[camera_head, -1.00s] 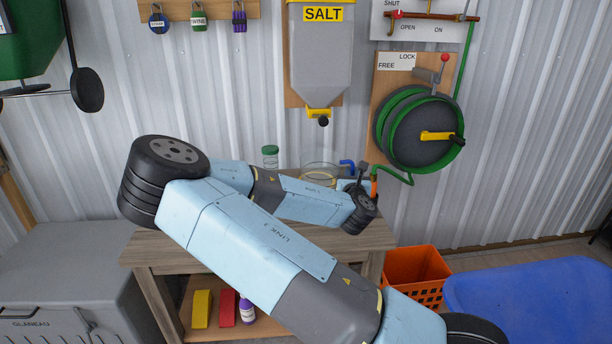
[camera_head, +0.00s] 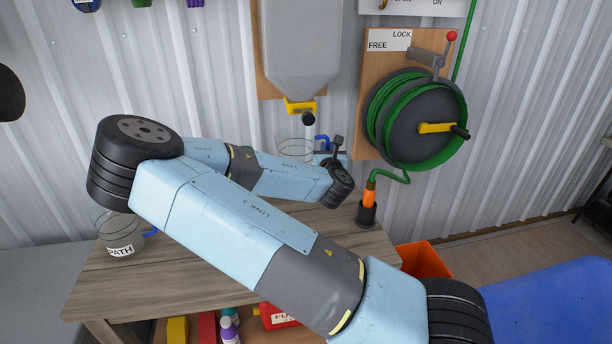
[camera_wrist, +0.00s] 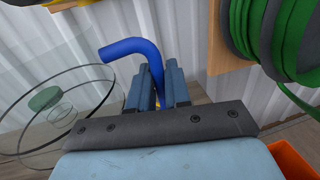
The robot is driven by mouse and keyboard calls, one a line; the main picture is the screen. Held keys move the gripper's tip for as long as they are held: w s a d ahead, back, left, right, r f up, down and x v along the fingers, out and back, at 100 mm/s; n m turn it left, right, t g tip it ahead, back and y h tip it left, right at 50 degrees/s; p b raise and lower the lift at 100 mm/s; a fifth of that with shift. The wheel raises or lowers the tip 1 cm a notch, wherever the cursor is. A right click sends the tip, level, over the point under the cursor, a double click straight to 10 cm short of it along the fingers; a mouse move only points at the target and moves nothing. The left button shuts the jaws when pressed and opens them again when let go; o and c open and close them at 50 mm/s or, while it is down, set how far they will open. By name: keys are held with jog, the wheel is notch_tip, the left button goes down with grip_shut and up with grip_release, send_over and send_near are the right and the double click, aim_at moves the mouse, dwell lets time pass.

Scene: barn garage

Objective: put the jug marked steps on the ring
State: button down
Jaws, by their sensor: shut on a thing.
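A clear glass jug (camera_head: 295,148) with a blue handle (camera_head: 322,142) is at the back of the bench, just below the salt hopper's spout. No label shows on its visible side, so I cannot read whether it is marked steps. My gripper (camera_wrist: 160,92) is shut on the blue handle, which bends up and left out of the fingers. The jug's round glass wall (camera_wrist: 25,120) is left of the fingers in the wrist view. My arm hides the jug's base. A second clear jug (camera_head: 120,232), marked PATH, stands at the bench's left end. I cannot make out the ring.
The salt hopper (camera_head: 300,45) with its yellow spout (camera_head: 300,106) hangs above the held jug. An orange nozzle (camera_head: 369,196) stands in a black holder to the right, below the hose reel (camera_head: 415,118). The bench front (camera_head: 150,275) is clear.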

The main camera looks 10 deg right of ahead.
jog(key=w+d+f, duration=0.1)
jog(key=w+f, duration=0.3)
jog(key=w+d+f, duration=0.1)
jog(key=w+f, duration=0.3)
jog(key=w+d+f, duration=0.1)
jog(key=w+f, duration=0.3)
jog(key=w, duration=0.1)
jog(key=shift+d+f, duration=0.1)
jog(key=shift+d, duration=0.15)
jog(key=shift+f, duration=0.4)
jog(key=c, duration=1.1)
grip_release()
jog(key=s, duration=0.4)
jog(key=s+a, duration=0.1)
jog(key=s, duration=0.3)
jog(key=s+a, duration=0.1)
jog(key=s, duration=0.2)
jog(key=shift+s+a, duration=0.15)
jog(key=shift+s, duration=0.25)
